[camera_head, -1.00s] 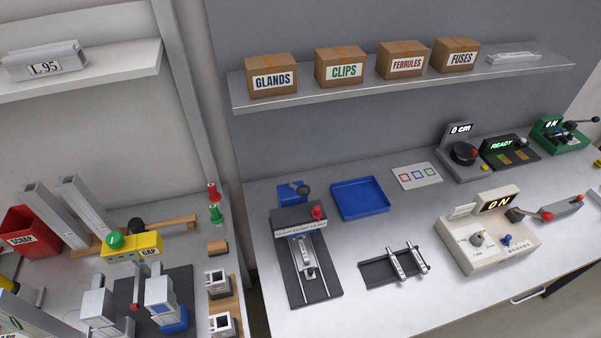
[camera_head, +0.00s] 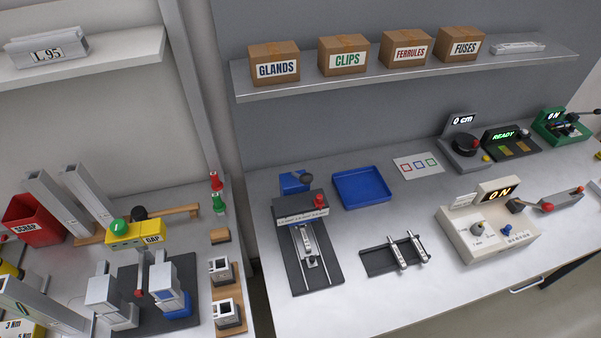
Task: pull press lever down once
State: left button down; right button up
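No part is clearly marked as the press lever. A green machine (camera_head: 560,126) with an ON display stands at the far back right. A dark lever with a round black knob (camera_head: 597,112) sticks out from it to the right, near the picture edge. Neither gripper shows.
A blue tray (camera_head: 361,190) and a card with colored squares (camera_head: 418,166) lie on the bench. A dark rack (camera_head: 393,258) lies near its front. Labeled boxes, such as CLIPS (camera_head: 344,56), stand on the shelf (camera_head: 400,75). The left bench holds crowded fixtures and a red SCRAP bin (camera_head: 33,218).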

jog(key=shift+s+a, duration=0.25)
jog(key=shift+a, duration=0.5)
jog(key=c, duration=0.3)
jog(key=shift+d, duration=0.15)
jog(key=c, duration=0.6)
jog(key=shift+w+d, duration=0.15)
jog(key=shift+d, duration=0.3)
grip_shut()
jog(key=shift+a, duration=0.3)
